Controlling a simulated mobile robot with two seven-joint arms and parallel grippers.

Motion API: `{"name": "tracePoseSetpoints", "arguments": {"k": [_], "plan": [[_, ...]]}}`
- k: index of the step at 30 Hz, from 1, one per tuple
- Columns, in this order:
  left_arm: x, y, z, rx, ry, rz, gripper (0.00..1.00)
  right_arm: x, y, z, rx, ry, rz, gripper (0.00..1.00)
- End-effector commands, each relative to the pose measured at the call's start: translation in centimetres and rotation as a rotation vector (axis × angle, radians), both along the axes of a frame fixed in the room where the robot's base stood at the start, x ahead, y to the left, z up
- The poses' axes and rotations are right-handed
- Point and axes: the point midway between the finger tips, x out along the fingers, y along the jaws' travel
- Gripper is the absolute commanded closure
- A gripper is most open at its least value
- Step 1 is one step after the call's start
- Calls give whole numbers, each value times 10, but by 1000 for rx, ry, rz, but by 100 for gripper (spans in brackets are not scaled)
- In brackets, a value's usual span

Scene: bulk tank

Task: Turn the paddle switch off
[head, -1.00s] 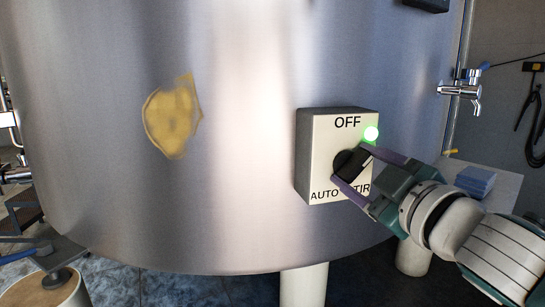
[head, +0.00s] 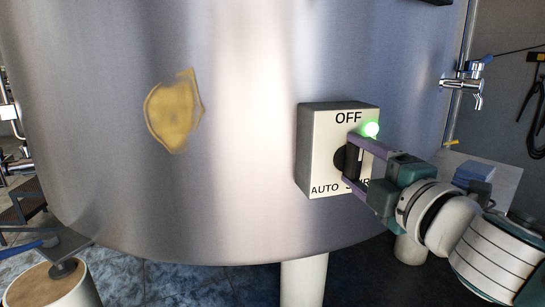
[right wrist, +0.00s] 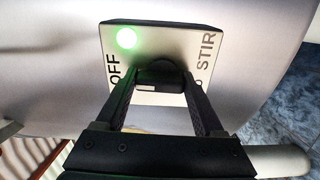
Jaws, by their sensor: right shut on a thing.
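The paddle switch is a black knob (head: 341,161) on a pale box (head: 318,118) mounted on the steel tank. The box reads OFF at the top, AUTO at lower left and STIR, partly hidden, at lower right. A green light (head: 371,129) glows at its upper right. My right gripper (head: 350,160) is shut on the paddle, one finger above and one below it; the paddle looks about upright, its far end toward OFF partly hidden. In the right wrist view, the knob (right wrist: 160,73) sits between both fingers and the green light (right wrist: 127,39) is lit. My left gripper is out of view.
The curved tank (head: 235,170) fills the middle, with a yellow shield-shaped mark (head: 172,112). Tank legs (head: 304,280) stand below.

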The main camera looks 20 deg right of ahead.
Motion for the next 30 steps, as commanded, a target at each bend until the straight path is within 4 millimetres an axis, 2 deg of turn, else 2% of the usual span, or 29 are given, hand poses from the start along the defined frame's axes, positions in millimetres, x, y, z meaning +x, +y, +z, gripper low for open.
{"name": "tracePoseSetpoints", "arguments": {"k": [17, 18, 25, 30], "plan": [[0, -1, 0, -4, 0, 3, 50, 0, 1, 0, -31, 2, 2, 86], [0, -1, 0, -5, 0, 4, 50, 0, 1, 0, -31, 2, 2, 27], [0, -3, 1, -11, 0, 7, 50, 0, 0, 0, -31, 3, 1, 1], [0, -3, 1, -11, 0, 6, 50, 0, 0, 0, -31, 3, 0, 0]]}}
